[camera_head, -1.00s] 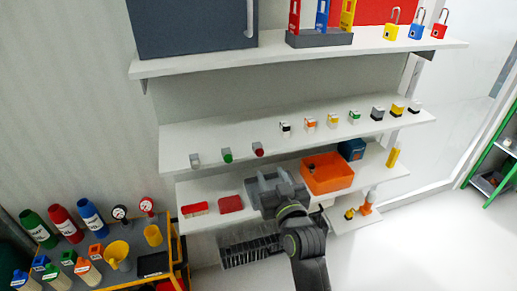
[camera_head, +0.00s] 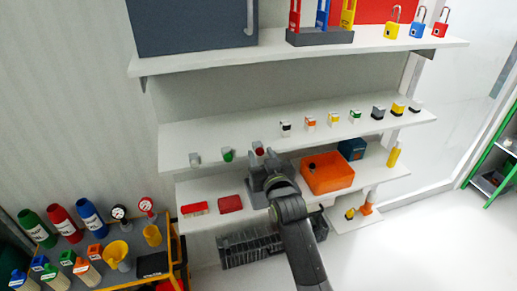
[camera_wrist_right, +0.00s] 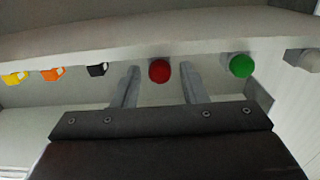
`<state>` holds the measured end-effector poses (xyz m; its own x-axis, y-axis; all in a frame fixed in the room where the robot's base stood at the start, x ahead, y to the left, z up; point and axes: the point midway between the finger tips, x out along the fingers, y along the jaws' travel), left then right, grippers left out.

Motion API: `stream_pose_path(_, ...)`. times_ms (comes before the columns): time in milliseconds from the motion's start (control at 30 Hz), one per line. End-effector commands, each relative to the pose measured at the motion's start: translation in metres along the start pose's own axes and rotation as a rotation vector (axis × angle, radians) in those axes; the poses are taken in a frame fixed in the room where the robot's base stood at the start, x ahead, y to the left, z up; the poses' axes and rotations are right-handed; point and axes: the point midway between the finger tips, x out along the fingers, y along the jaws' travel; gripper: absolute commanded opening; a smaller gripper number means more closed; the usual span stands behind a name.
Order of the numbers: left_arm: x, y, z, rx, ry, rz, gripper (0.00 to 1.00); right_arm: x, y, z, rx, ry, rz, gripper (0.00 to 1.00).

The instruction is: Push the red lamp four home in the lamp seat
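The red lamp (camera_head: 259,151) is at the front edge of the middle shelf, at the right of a row with a green lamp (camera_head: 228,155) and a white lamp (camera_head: 195,159). In the right wrist view the round red lamp (camera_wrist_right: 159,71) shows between the two fingers, with a gap on each side. My right gripper (camera_head: 264,160) is open in front of the lamp; its fingers (camera_wrist_right: 160,72) point at the shelf edge. I cannot make out the lamp seat or how deep the lamp sits. My left gripper is not in view.
The middle shelf (camera_head: 180,137) carries several small coloured switch blocks to the right. On the lower shelf are an orange bin (camera_head: 327,174), a blue box (camera_head: 352,149) and red pieces (camera_head: 230,204). A cart with bottles (camera_head: 63,224) stands at the lower left.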

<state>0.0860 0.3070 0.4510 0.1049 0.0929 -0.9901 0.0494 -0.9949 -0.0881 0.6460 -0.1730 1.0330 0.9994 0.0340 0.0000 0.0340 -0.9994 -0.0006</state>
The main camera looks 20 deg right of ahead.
Motion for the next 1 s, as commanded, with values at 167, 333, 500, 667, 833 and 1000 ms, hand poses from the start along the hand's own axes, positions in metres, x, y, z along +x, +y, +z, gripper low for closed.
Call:
stream_pose_path(167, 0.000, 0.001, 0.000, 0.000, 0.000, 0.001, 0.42, 0.000, 0.000, 0.000, 0.000, 0.000, 0.000, 0.25)
stream_pose_path(333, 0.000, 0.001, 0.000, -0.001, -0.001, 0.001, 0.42, 0.000, 0.000, 0.000, 0.000, 0.000, 0.000, 0.02)
stream_pose_path(500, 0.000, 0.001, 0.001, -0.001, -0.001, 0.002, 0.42, -0.001, 0.000, 0.000, 0.000, 0.000, 0.000, 0.00)
stream_pose_path(667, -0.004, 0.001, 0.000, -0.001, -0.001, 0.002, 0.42, -0.005, 0.000, 0.000, 0.002, -0.002, 0.000, 0.00)
stream_pose_path(833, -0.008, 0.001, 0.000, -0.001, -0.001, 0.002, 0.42, -0.012, 0.000, 0.000, 0.001, -0.002, -0.001, 0.00)
stream_pose_path(1000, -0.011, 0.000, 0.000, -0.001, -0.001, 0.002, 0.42, -0.019, 0.000, 0.000, 0.000, -0.001, 0.000, 0.00)
